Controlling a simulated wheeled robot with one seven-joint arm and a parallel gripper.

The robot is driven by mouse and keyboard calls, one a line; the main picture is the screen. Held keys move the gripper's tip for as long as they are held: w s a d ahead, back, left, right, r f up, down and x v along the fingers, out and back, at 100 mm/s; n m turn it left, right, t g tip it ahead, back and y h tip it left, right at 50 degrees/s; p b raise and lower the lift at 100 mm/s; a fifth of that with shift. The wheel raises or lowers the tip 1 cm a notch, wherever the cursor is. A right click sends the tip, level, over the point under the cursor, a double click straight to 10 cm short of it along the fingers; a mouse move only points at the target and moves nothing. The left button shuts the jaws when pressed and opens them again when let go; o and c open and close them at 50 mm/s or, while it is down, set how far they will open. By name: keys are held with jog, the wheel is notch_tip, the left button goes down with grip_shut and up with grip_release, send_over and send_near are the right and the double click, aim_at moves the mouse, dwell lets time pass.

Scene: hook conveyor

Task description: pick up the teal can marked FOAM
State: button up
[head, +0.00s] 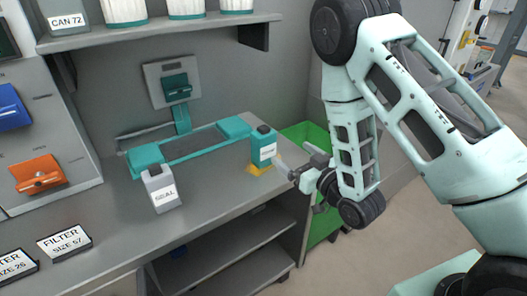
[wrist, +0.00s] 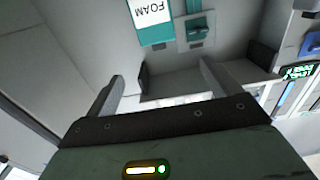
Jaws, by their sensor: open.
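The teal can (head: 263,142) with a dark cap and a white label stands upright near the right end of the grey bench, beside a teal frame. In the wrist view the same can (wrist: 157,37) shows at the top, with FOAM readable upside down on its label. My gripper (head: 284,168) is just right of the can and a little low on it. In the wrist view my gripper (wrist: 162,82) has its two fingers spread with nothing between them. The can lies beyond the fingertips; I cannot tell whether either finger touches it.
A grey SEAL container (head: 160,188) stands left on the bench (head: 215,205). The teal frame (head: 190,146) runs behind it. A green bin (head: 320,222) is beside the bench. FILTER boxes (head: 64,243) lie at front left.

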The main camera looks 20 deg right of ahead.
jog(key=shift+w+a+f+b, duration=0.2)
jog(key=shift+w+b, duration=0.25)
jog(key=shift+b, duration=1.25)
jog(key=shift+w+a+f+b, duration=0.15)
jog(key=shift+w+b, duration=0.3)
jog(key=shift+b, duration=1.2)
jog(key=p, duration=0.2)
send_near(259, 130)
jog(key=w, duration=0.4)
jog(key=shift+a+f+p+x, duration=0.1)
jog(key=shift+f+p+x, duration=0.05)
jog(key=shift+x, duration=0.9)
jog(key=shift+a+f+p+x, duration=0.1)
jog(key=shift+x, duration=0.95)
jog(key=shift+a+f+p+x, duration=0.1)
jog(key=shift+f+p+x, duration=0.05)
jog(key=shift+x, duration=0.9)
jog(key=shift+s+r, duration=0.1)
jog(key=c, duration=1.7)
